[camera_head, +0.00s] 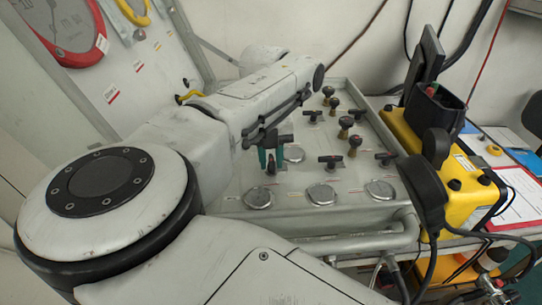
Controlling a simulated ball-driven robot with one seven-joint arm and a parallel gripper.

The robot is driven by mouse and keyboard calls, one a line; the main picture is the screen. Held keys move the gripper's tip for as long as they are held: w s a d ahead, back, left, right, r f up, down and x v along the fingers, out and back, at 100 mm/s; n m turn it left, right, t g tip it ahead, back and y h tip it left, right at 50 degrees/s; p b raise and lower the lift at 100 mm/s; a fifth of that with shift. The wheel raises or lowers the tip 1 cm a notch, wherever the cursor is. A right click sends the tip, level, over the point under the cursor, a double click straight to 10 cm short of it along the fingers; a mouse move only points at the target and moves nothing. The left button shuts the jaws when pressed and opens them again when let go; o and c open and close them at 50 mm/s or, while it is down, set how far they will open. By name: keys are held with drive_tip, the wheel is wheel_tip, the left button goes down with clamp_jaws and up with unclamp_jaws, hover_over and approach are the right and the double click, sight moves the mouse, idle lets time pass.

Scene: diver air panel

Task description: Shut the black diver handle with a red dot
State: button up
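The grey air panel (303,178) carries several black handles and knobs. My gripper (271,158), with teal fingertips, points down at the panel's left part. Its fingertips are apart, one on each side of a small black handle (271,168). I cannot tell whether they touch it. Other black T-shaped handles stand at the middle front (330,161), the right front (386,157), the back left (313,115) and the back right (357,112). No red dot can be made out clearly on any of them; the handle between my fingertips is partly hidden.
Round gauges (321,194) line the panel's front. A yellow box (455,180) with black cables is to the right. The open lid (110,70) with red-rimmed dials rises at the left.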

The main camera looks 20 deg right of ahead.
clamp_jaws()
idle(0.3)
drive_tip(key=m+b, duration=0.2)
drive_tip(key=m, duration=0.1)
drive_tip(key=shift+w+a+f, duration=0.1)
drive_tip(key=shift+w+a, duration=0.05)
drive_tip(key=shift+a, duration=0.05)
drive_tip(key=m+b, duration=0.1)
drive_tip(key=m, duration=0.1)
drive_tip(key=m+b, duration=0.1)
drive_tip(key=m, duration=0.1)
drive_tip(key=shift+w+a+m, duration=0.1)
drive_tip(key=shift+w+m, duration=0.1)
drive_tip(key=shift+m, duration=0.1)
drive_tip(key=m, duration=0.3)
drive_tip(key=m+b, duration=0.1)
drive_tip(key=m, duration=0.1)
drive_tip(key=shift+w+a+y, duration=0.1)
drive_tip(key=shift+w+y, duration=0.2)
drive_tip(key=m, duration=0.5)
drive_tip(key=shift+w, duration=0.25)
drive_tip(key=shift+o, duration=1.4)
unclamp_jaws()
